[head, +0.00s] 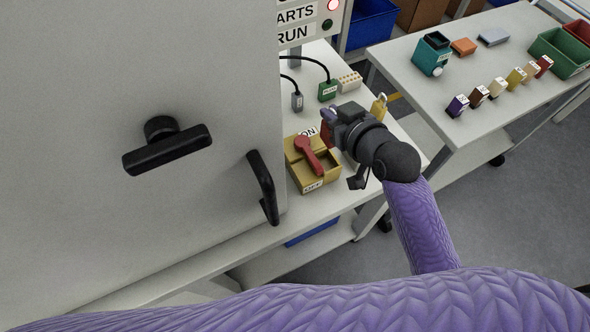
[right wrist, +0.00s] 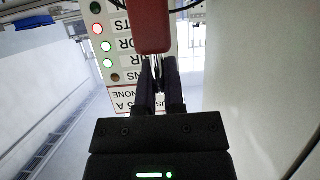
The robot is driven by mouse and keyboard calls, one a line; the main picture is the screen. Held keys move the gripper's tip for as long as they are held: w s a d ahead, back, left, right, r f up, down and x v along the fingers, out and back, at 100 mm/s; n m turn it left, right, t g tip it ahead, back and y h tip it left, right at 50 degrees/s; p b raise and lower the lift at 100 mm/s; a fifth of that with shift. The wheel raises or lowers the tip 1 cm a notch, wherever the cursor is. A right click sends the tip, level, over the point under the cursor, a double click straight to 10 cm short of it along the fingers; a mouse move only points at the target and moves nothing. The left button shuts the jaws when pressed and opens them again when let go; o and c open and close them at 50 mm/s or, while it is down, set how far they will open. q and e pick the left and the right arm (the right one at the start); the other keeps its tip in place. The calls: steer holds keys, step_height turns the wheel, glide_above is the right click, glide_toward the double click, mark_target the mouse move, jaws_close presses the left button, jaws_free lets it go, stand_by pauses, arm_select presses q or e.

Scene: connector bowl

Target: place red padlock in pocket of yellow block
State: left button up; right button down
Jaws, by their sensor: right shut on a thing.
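The red padlock (right wrist: 150,25) hangs from my right gripper (right wrist: 158,68), whose fingers are shut on its metal shackle in the right wrist view. In the head view my right gripper (head: 329,117) is above the table, and part of the red padlock (head: 326,134) shows below its fingertips. The yellow block (head: 306,184) sits on the table just nearer than the gripper. It has a recessed pocket and a red lever-like piece (head: 309,153) across its top. The padlock looks behind and above the block; contact cannot be told. My left gripper is not in view.
A large grey cabinet door (head: 80,150) with black handles stands left of the block. Cabled plugs (head: 327,91), a beige brick (head: 349,81) and a yellow padlock (head: 379,107) are behind the gripper. A second table (head: 420,100) at right holds several small items.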

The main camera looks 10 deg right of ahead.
steer(key=f+b, duration=0.1)
steer(key=f, duration=0.2)
steer(key=f+b, duration=0.2)
steer(key=f, duration=0.1)
steer(key=f+b, duration=0.1)
steer(key=f, duration=0.3)
steer(key=shift+d+f, duration=0.1)
steer(key=shift+d, duration=0.2)
steer(key=c, duration=1.2)
jaws_free()
steer(key=o, duration=0.5)
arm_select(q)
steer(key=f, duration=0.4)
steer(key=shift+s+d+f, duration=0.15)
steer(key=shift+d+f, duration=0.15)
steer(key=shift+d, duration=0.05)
